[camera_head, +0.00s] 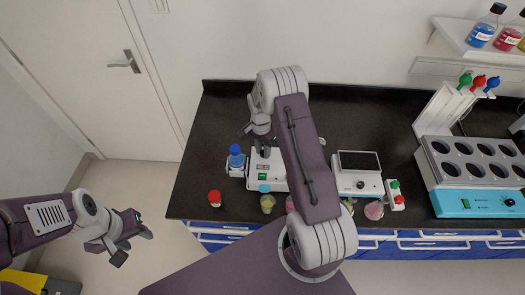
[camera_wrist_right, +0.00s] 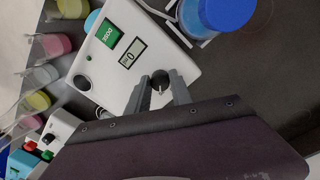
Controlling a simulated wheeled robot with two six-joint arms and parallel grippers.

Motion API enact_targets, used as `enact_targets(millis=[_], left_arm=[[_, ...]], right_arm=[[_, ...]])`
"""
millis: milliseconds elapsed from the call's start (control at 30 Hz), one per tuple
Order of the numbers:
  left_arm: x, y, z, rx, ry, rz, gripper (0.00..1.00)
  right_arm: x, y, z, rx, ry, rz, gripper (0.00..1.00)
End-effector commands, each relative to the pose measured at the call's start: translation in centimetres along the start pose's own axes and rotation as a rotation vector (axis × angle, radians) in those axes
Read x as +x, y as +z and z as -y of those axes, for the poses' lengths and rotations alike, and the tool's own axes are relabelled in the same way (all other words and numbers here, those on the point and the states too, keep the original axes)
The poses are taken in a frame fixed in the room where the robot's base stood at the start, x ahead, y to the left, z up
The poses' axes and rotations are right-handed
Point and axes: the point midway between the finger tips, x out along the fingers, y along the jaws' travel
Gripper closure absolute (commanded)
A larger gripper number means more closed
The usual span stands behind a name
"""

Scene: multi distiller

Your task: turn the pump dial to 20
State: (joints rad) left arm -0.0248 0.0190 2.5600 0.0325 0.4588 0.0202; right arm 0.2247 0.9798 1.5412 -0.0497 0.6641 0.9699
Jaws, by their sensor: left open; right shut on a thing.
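The pump is a white box (camera_wrist_right: 122,62) with a green "DOSE" label and a small display (camera_wrist_right: 132,53) that seems to read 0. In the head view the pump (camera_head: 263,180) is partly hidden behind my right arm. The dark round dial (camera_wrist_right: 160,78) sits between the fingers of my right gripper (camera_wrist_right: 160,90), which is shut on it. The right gripper also shows in the head view (camera_head: 263,140), pointing down at the pump's back part. My left gripper (camera_head: 130,242) is open and empty, off the bench at the left.
A blue-capped bottle (camera_head: 237,157) stands close to the pump's left.

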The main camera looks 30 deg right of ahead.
Motion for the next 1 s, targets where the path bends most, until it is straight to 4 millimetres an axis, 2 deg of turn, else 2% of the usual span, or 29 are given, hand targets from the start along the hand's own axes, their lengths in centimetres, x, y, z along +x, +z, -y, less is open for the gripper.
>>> enact_targets(millis=[300,333,400,733,867,1000], left_arm=[[0.0,0.0,0.0,0.0,0.0,0.0,0.55],[0.0,0.0,0.0,0.0,0.0,0.0,0.55],[0.0,0.0,0.0,0.0,0.0,0.0,0.55],[0.2,0.0,0.0,0.0,0.0,0.0,0.55],[1.1,0.1,0.0,0.0,0.0,0.0,0.55],[1.8,0.2,0.0,0.0,0.0,0.0,0.55]], right_arm=[[-0.3,-0.4,0.2,0.001,-0.009,-0.009,1.0],[-0.2,-0.4,0.2,0.001,-0.009,-0.009,0.65],[-0.2,-0.3,0.2,0.0,-0.007,-0.008,0.52],[-0.4,-0.2,0.1,0.0,-0.004,-0.004,0.52],[-2.6,-0.3,0.2,0.0,-0.008,-0.006,0.52],[-5.8,-0.4,0.2,0.001,-0.008,-0.006,0.52]])
